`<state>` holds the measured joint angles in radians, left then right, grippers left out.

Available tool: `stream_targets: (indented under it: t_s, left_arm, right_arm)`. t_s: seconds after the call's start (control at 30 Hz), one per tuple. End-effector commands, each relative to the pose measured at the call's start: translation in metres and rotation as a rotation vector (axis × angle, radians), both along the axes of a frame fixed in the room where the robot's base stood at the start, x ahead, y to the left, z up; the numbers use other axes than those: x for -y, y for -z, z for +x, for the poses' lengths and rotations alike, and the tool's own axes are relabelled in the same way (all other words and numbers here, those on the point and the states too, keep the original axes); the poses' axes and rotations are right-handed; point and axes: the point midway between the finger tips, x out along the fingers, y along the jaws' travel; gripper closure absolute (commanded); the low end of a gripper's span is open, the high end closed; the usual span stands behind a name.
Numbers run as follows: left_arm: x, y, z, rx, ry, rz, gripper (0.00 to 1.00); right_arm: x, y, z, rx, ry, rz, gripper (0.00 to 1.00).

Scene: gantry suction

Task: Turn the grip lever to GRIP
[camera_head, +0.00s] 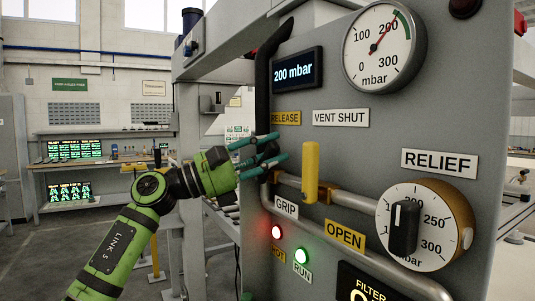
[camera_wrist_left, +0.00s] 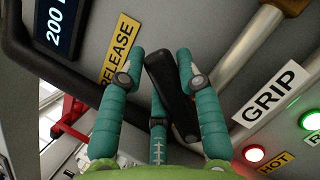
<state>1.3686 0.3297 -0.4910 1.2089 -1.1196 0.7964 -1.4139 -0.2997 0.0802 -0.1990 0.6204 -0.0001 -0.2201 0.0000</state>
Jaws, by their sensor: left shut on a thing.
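The black grip lever (camera_wrist_left: 172,88) shows in the left wrist view, between the yellow RELEASE label (camera_wrist_left: 120,48) and the white GRIP label (camera_wrist_left: 270,92). It slants there, its upper end nearer RELEASE. My left gripper (camera_head: 281,147) is at the left side of the grey panel, its teal fingers shut around the lever; they also show in the left wrist view (camera_wrist_left: 161,54). In the head view the fingers mostly hide the lever. The RELEASE label (camera_head: 286,118) is above the gripper and the GRIP label (camera_head: 286,208) below it. My right gripper is not in view.
A yellow handle (camera_head: 311,172) on a pipe stands just right of my fingers. A black bent tube (camera_head: 263,95) runs down the panel's left edge. The relief knob (camera_head: 404,228) and gauge (camera_head: 380,47) are farther right. A red lamp (camera_head: 276,232) glows below GRIP.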

Motion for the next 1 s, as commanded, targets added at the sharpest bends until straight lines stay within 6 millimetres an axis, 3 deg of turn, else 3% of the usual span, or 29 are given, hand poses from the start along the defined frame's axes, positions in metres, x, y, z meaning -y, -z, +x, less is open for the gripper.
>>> stream_targets:
  t_s: [0.3,0.33,0.37,0.77,1.0]
  left_arm:
    - [0.000,-0.001,0.000,0.002,-0.002,-0.001,1.00]
    - [0.000,-0.001,0.000,0.002,-0.002,-0.001,0.54]
    - [0.000,-0.001,0.000,0.002,-0.002,-0.001,0.42]
    - [-0.003,0.001,-0.001,0.001,-0.001,0.000,0.41]
    - [-0.037,0.013,-0.012,-0.002,-0.005,0.000,0.41]
  right_arm:
    - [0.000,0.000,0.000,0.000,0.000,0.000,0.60]
    - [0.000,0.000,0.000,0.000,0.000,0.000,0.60]
    - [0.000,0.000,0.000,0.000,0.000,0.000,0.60]
    - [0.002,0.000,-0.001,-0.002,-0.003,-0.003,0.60]
    - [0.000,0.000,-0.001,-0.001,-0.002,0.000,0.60]
